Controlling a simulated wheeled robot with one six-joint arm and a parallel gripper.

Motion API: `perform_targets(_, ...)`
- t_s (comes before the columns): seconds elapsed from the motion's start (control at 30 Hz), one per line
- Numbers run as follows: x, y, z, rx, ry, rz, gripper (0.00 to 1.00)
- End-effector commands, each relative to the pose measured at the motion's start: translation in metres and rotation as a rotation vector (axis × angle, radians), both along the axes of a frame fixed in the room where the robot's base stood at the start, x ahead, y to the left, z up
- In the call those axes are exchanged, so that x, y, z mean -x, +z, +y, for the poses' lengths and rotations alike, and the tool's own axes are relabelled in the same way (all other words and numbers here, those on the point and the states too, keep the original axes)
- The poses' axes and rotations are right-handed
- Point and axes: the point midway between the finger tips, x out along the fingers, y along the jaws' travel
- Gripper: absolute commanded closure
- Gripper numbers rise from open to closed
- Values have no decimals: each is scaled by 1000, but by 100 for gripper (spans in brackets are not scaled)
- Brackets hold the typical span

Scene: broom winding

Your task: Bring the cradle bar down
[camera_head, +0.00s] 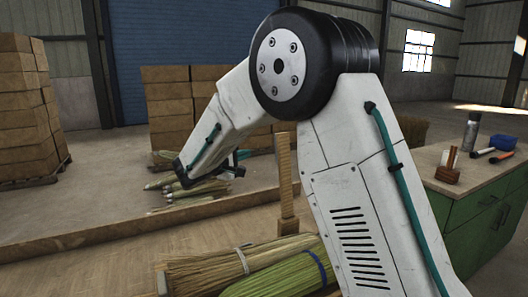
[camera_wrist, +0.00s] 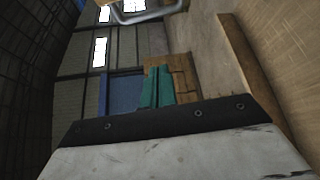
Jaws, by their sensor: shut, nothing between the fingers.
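In the wrist view, my gripper (camera_wrist: 157,70) shows as two teal fingers side by side, shut and empty. In the head view, the end of my arm and my gripper (camera_head: 238,160) hang left of the wooden post, above the bench. A grey bent metal bar (camera_wrist: 146,14) crosses the top of the wrist view, apart from the fingers. It may be the cradle bar, but I cannot tell for sure. In the head view I cannot make out the cradle bar. My arm hides part of the bench there.
An upright wooden post (camera_head: 286,180) stands on the bench. Bound bundles of straw (camera_head: 205,273) and green stalks (camera_head: 275,277) lie in front. Stacked boxes (camera_head: 20,110) stand behind. A green cabinet (camera_head: 462,222) with tools and a bottle (camera_head: 471,130) is at right.

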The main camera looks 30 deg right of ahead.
Motion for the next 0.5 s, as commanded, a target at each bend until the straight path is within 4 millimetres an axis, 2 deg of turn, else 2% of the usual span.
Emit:
perform_targets(0.17,-11,-2,-16,5,2,-2,100)
perform_targets(0.5,-46,-8,-79,4,0,-1,100)
